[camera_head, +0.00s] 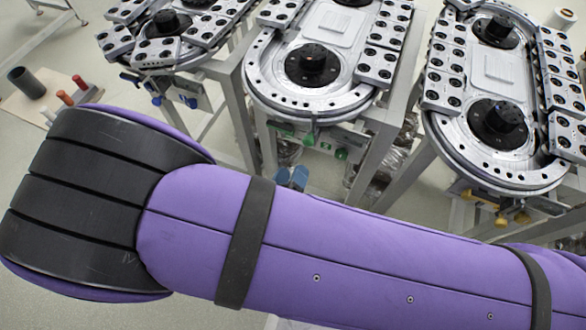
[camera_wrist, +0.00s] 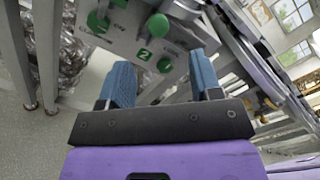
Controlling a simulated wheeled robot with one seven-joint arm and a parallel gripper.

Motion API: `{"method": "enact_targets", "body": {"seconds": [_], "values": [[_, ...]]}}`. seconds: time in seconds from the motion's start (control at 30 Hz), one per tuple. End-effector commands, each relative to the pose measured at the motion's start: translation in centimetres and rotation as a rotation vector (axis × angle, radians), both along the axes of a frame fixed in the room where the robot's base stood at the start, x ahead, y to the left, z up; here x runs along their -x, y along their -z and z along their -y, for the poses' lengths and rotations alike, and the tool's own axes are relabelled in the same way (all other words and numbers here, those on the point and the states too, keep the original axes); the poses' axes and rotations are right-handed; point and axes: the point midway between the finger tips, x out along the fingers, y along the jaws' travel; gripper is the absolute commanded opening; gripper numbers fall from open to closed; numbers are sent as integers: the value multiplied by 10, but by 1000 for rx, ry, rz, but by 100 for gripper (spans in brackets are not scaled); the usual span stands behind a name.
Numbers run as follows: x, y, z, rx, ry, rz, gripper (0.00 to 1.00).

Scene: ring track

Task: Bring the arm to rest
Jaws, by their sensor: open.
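My gripper (camera_wrist: 161,72) is open, with its two blue fingers wide apart and nothing between them. It points at a grey panel (camera_wrist: 127,43) with green knobs (camera_wrist: 157,25) and a green mark "2". I cannot tell whether the fingers touch the panel. In the head view the blue fingertips (camera_head: 291,177) show just past my purple arm, below the front of the middle ring track (camera_head: 258,86). My arm stretches across the lower part of that view and hides the rest of the gripper.
A left ring track (camera_head: 149,52) and a right ring track (camera_head: 440,122) stand on grey frames beside the middle one. A board (camera_head: 18,104) with a dark cylinder and coloured pegs is at the left. Metal legs (camera_wrist: 48,50) and clear wrapped material (camera_wrist: 73,50) are close to the gripper.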

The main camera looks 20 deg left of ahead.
Motion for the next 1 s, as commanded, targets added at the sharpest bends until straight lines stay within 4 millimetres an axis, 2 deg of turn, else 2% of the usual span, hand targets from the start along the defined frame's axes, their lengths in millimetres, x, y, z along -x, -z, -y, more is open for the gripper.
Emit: {"method": "enact_targets", "body": {"seconds": [0.4, 0.53, 0.67, 0.77, 1.0], "values": [[-1, 0, 0, -2, 2, -1, 58], [-9, -12, 3, -38, 48, -8, 58], [-32, -41, 14, -140, 177, -28, 58], [-53, -70, 30, -247, 311, -43, 58], [-96, -135, 76, -513, 628, -57, 58]]}}
